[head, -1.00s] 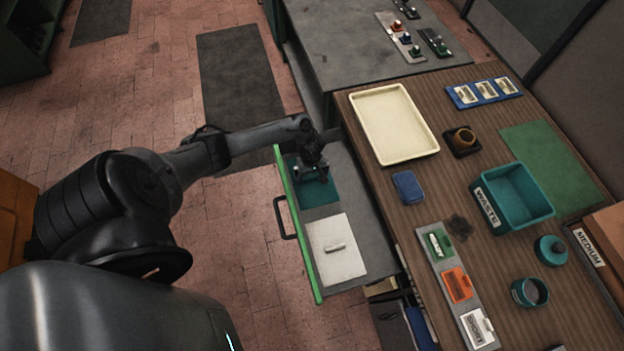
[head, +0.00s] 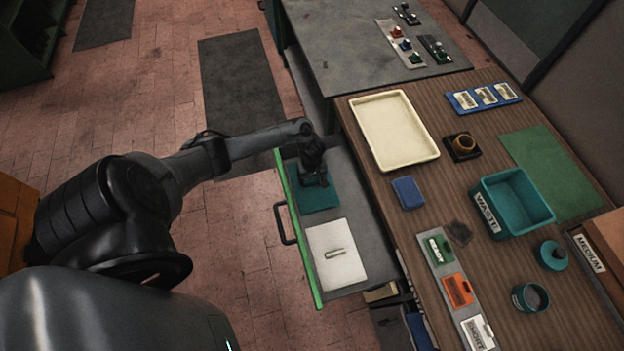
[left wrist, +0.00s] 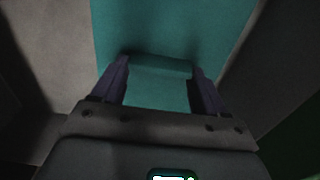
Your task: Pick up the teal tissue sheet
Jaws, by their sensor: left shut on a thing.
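The teal tissue sheet (head: 317,203) lies in the open drawer, in its far part. My left gripper (head: 318,181) is over the sheet and shut on it. In the left wrist view the teal sheet (left wrist: 175,27) fills the middle, and a raised fold of it stands between the two fingers of my left gripper (left wrist: 160,80). The rest of the sheet looks flat on the drawer floor. My right gripper is not in view.
The drawer has a green front edge (head: 299,236) and a white pad (head: 336,265) with a small grey piece on it. On the wooden worktop are a cream tray (head: 436,155), a blue block (head: 408,192) and a teal waste bin (head: 500,230). Floor is clear left of the drawer.

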